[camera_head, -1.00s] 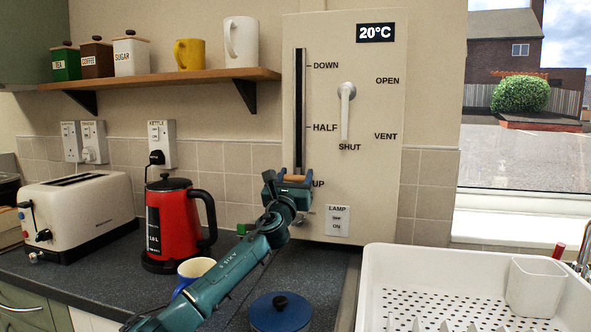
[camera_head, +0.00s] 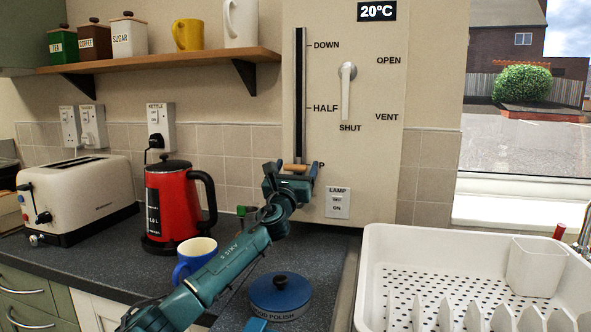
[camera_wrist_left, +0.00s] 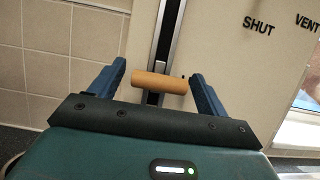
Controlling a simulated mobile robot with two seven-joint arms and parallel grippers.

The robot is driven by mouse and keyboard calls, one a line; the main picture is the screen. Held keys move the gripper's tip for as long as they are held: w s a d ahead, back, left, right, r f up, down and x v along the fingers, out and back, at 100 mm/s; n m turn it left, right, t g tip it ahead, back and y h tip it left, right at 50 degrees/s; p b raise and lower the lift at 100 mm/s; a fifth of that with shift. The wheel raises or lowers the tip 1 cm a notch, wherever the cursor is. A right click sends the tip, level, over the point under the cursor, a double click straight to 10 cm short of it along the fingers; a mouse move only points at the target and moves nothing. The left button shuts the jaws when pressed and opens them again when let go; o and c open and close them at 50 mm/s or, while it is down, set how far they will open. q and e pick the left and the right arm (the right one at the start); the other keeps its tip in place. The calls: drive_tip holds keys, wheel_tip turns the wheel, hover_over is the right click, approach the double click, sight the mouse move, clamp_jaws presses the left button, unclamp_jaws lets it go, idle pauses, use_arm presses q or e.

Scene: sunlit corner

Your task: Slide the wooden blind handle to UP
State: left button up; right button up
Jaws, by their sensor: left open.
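The wooden blind handle (camera_head: 295,167) is a short light-brown bar on a dark vertical slot (camera_head: 299,100) in a cream panel. The slot is marked DOWN at top, HALF midway and UP at the bottom. The handle sits at the UP mark, whose "U" is hidden by my gripper. My left gripper (camera_head: 290,172) is open at the handle. In the left wrist view the handle (camera_wrist_left: 160,82) lies crosswise between the spread blue fingers (camera_wrist_left: 160,78), with a small gap at each side.
A white lever (camera_head: 347,85) points to SHUT, right of the slot. A LAMP switch (camera_head: 338,202) is just below right. A red kettle (camera_head: 172,205), blue mug (camera_head: 193,262) and blue polish tin (camera_head: 280,297) stand near my left arm. A white dish rack (camera_head: 400,245) is at right.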

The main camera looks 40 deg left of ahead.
use_arm(q)
drive_tip(key=b+v, duration=0.1)
drive_tip(key=v, duration=1.2)
drive_tip(key=shift+f, duration=0.1)
idle(0.3)
